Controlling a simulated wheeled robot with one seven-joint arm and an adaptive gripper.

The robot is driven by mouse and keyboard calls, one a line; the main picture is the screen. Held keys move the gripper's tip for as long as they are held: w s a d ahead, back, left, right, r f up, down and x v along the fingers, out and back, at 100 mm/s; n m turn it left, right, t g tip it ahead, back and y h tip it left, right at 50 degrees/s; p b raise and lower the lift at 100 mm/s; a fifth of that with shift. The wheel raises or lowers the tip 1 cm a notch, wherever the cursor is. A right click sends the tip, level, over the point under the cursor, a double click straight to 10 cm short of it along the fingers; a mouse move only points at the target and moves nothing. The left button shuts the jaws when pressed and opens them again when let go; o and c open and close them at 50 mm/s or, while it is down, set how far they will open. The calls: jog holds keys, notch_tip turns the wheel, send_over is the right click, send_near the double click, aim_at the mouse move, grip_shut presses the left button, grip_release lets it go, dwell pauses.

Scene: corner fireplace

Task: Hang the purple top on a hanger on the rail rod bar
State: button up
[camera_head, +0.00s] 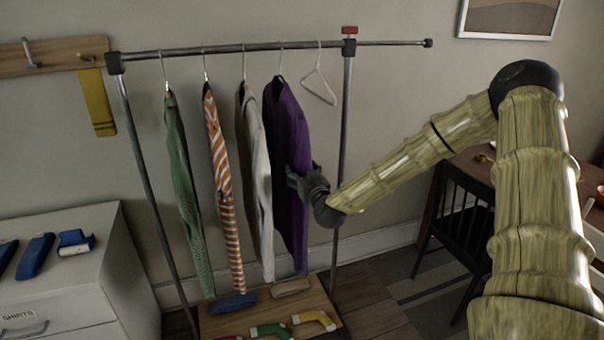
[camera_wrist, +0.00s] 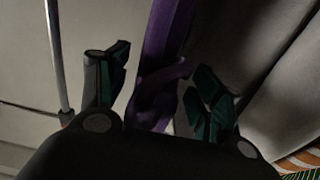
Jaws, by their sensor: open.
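The purple top (camera_head: 288,150) hangs on a hanger from the rail rod bar (camera_head: 230,47), at the right end of the row of clothes. My gripper (camera_head: 294,178) is at the right edge of the purple top, about halfway down. In the wrist view the fingers of my gripper (camera_wrist: 155,85) stand apart, with the purple top (camera_wrist: 165,50) between them. I cannot tell whether either finger touches the cloth. An empty white hanger (camera_head: 319,84) hangs on the bar to the right of the purple top.
A green garment (camera_head: 176,190), an orange striped one (camera_head: 219,160) and a grey one (camera_head: 252,150) hang to the left. The rack's right post (camera_head: 343,140) stands just right of the top. Shoes (camera_head: 313,320) lie on the low shelf. A white dresser (camera_head: 100,275) stands at left.

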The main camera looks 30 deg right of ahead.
aim_at(306, 167)
jog(key=c, duration=1.2)
jog(key=shift+s+a+r+p, duration=0.1)
jog(key=shift+s+r+p, duration=0.1)
jog(key=shift+r+p, duration=0.3)
jog(key=shift+s+r+p, duration=0.2)
jog(key=shift+r+p, duration=0.2)
jog(key=shift+r, duration=0.2)
jog(key=shift+c, duration=0.2)
jog(key=shift+s+a+r+p, duration=0.1)
jog(key=shift+s+r+p, duration=0.25)
jog(key=shift+s, duration=0.1)
jog(key=shift+s+a+r+p, duration=0.2)
jog(key=shift+s+p, duration=0.1)
jog(key=shift+s, duration=0.25)
jog(key=shift+s+a+r+p, duration=0.1)
jog(key=shift+s+r+p, duration=0.15)
jog(key=shift+s, duration=0.25)
